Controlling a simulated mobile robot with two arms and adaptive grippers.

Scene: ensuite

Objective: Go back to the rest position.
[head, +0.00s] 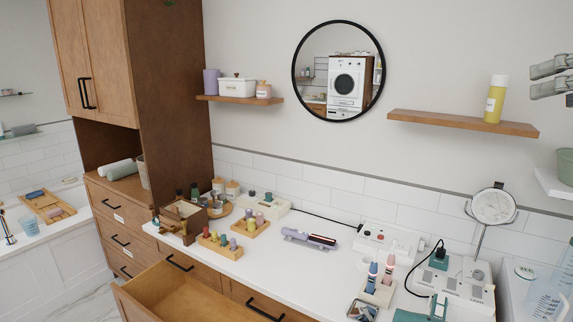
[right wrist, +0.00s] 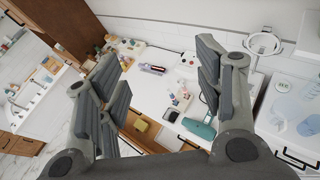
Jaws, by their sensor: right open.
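My right gripper (head: 535,80) shows at the right edge of the head view, raised in front of the wall, right of the yellow bottle. Only its finger ends are in that picture. In the right wrist view its two grey fingers (right wrist: 160,85) are spread wide with nothing between them. The white counter (head: 290,267) lies below and beyond the fingers. My left gripper is in neither view.
A wooden drawer (head: 185,292) stands pulled out at the front. A yellow bottle (head: 495,102) stands on the right shelf (head: 460,122). A round mirror stand (head: 492,207), power strip (head: 385,242) and toothbrush holder (head: 377,290) crowd the counter's right part.

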